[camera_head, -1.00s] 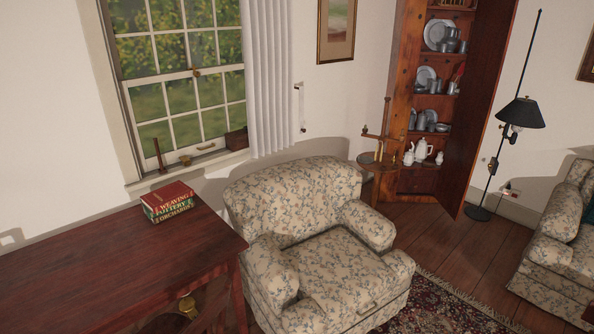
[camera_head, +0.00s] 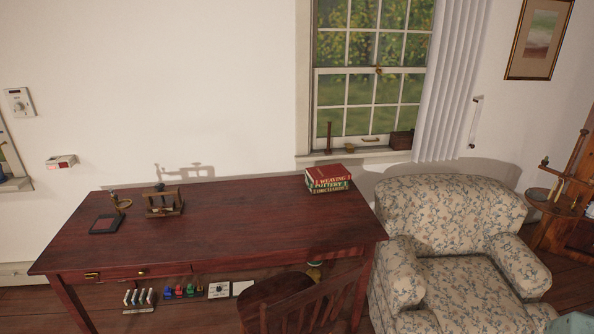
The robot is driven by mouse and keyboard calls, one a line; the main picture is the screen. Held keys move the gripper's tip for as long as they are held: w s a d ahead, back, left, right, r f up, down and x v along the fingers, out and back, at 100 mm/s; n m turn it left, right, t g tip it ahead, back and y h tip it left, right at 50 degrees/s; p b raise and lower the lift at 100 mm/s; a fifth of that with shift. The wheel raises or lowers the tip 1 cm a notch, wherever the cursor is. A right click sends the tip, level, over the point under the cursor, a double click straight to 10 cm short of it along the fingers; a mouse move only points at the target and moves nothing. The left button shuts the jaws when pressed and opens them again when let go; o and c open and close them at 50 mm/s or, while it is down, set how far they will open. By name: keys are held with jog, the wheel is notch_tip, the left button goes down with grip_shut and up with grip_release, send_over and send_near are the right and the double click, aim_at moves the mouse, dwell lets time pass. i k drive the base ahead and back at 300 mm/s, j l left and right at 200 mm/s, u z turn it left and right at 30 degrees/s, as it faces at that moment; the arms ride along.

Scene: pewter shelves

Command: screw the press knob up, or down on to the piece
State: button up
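A small wooden frame with a dark part at its top (camera_head: 164,201) stands on the left half of the red-brown desk (camera_head: 240,225). It looks like the press, but it is too small to make out a knob or a piece under it. A dark flat square pad (camera_head: 106,223) lies on the desk to its left, with a small brass ring-topped stand (camera_head: 120,201) beside it. My gripper is not in view.
Books (camera_head: 328,179) lie at the desk's back right corner. A wooden chair (camera_head: 310,305) stands at the desk's front, and a floral armchair (camera_head: 440,225) to its right. Small coloured items (camera_head: 182,291) sit low under the desk. The desk's middle is clear.

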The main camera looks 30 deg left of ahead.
aim_at(160, 187)
jog(key=u, duration=2.1)
jog(key=i+j+z, duration=0.15)
jog(key=z, duration=0.25)
jog(key=i+j+z, duration=0.65)
jog(key=j, duration=0.35)
jog(key=i+j, duration=0.45)
jog(key=j, duration=0.3)
jog(key=i+j+z, duration=0.1)
jog(key=i+j, duration=0.35)
jog(key=j, duration=0.3)
jog(key=i+j+z, duration=0.15)
jog(key=j, duration=0.2)
jog(key=i+j+z, duration=0.1)
jog(key=j, duration=0.2)
jog(key=i+j+z, duration=0.15)
jog(key=j, duration=0.2)
jog(key=k, duration=0.05)
